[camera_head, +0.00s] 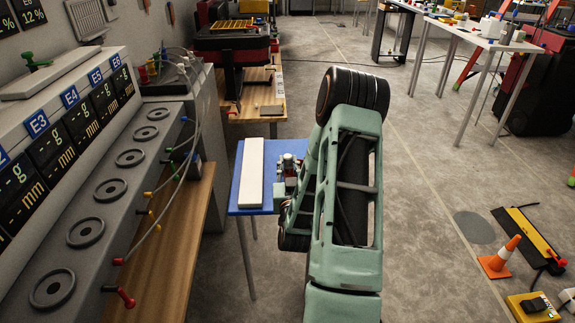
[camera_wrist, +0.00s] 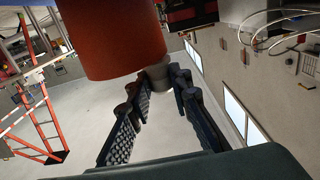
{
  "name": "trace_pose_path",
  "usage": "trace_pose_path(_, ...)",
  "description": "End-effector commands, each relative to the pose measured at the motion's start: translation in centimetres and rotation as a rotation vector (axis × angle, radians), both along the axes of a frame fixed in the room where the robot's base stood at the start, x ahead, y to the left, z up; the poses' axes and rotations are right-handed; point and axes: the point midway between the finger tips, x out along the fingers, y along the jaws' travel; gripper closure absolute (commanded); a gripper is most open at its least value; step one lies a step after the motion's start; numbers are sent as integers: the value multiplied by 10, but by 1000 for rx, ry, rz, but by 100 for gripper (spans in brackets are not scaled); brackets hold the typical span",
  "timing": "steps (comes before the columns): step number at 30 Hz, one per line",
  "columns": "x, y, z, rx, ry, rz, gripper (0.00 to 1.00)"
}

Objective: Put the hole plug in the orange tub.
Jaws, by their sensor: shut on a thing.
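In the wrist view, the two dark ridged fingers of my gripper (camera_wrist: 164,82) close toward each other around a short grey piece (camera_wrist: 156,74), which I take to be the hole plug. A large red-orange rounded body (camera_wrist: 105,42) fills the top left of that view, close to the camera and overlapping the grey piece. I cannot tell whether the two are joined, or whether the red-orange body is the tub. No orange tub can be made out for certain there.
A blue table (camera_head: 245,187) with a long white block (camera_head: 252,172) stands just left of my arm. A grey panel (camera_head: 112,200) with several round recesses runs along the left. An orange cone (camera_head: 501,256) stands on the right floor. Open floor lies between.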

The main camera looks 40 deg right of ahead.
Motion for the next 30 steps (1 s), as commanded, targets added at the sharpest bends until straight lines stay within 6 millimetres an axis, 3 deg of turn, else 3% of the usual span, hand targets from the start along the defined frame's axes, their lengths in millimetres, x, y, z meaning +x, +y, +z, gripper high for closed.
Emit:
trace_pose_path(18,-1,1,-10,-1,-2,0,96)
trace_pose_path(19,-1,0,-8,-1,-2,0,78)
trace_pose_path(23,-1,0,-8,-1,-2,-1,64)
trace_pose_path(30,-1,0,-8,-1,-2,0,64)
